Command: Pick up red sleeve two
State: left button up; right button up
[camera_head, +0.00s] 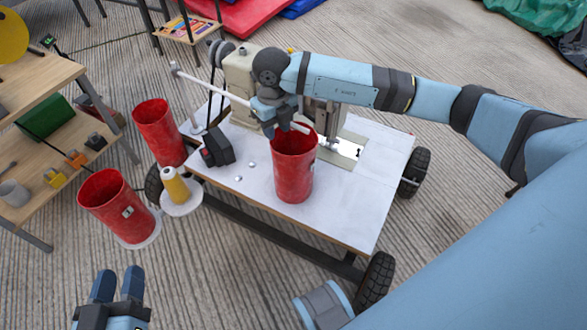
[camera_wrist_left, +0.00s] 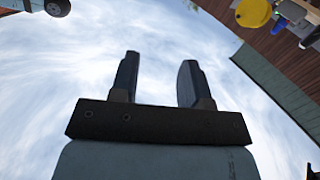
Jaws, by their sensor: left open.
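Three red cylindrical sleeves show in the head view. One red sleeve (camera_head: 293,170) stands upright on the white top of a wheeled cart (camera_head: 355,205). Another red sleeve (camera_head: 112,205) stands at the left on a pale round base, and a third red sleeve (camera_head: 160,135) stands behind it. Small labels are too small to read, so I cannot tell which is sleeve two. My right gripper (camera_head: 287,122) is at the top rim of the sleeve on the cart; its fingers are partly hidden. My left gripper (camera_head: 117,284) is open and empty at the lower left; the left wrist view (camera_wrist_left: 158,85) shows its fingers apart.
A sewing machine (camera_head: 240,85) stands on the cart behind the sleeve. A black box (camera_head: 217,147) sits at the cart's left edge. A yellow thread cone (camera_head: 175,187) stands beside the cart. A wooden shelf (camera_head: 35,150) is at the left. The floor at the lower middle is clear.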

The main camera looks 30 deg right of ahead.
aim_at(276, 149)
jog(key=f+b, duration=0.2)
jog(key=f, duration=0.7)
jog(key=shift+a+f+b, duration=0.1)
jog(key=shift+a+b, duration=0.1)
jog(key=shift+b, duration=0.1)
pick_arm(q)
jog(key=r, duration=0.1)
jog(key=d+r+t+h, duration=0.1)
jog(key=r, duration=0.1)
jog(key=r+t+h, duration=0.1)
jog(key=r, duration=0.1)
jog(key=shift+s+d, duration=0.2)
jog(key=shift+d, duration=0.15)
pick_arm(e)
jog(key=shift+c, duration=0.5)
grip_shut()
